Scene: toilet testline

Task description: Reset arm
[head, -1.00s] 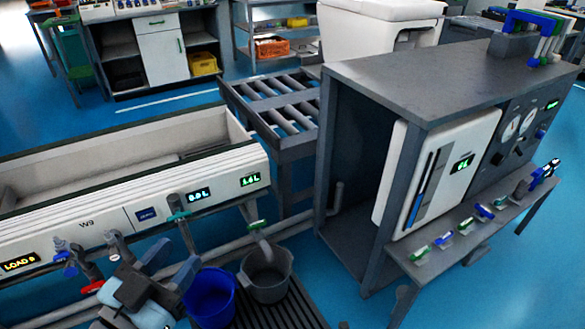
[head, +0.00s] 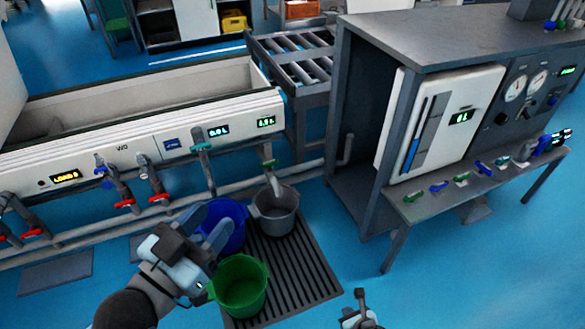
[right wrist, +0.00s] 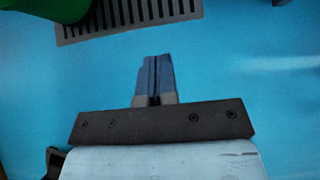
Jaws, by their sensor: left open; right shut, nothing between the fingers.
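My left gripper (head: 208,222) is open and empty in the head view. Its fingers point up and away over the front of the blue bucket (head: 226,238) and hide part of it. I cannot tell whether they touch it. My right gripper (head: 360,296) shows at the bottom edge of the head view, right of the drain grate. In the right wrist view its fingers (right wrist: 154,72) are shut together with nothing between them, above bare blue floor.
A green bucket (head: 240,284) and a grey bucket (head: 275,208) stand on the slatted grate (head: 306,268). A pale stream runs from the green-handled tap (head: 268,165) into the grey bucket. The white trough (head: 95,163) lies behind; a grey test cabinet (head: 440,45) stands right.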

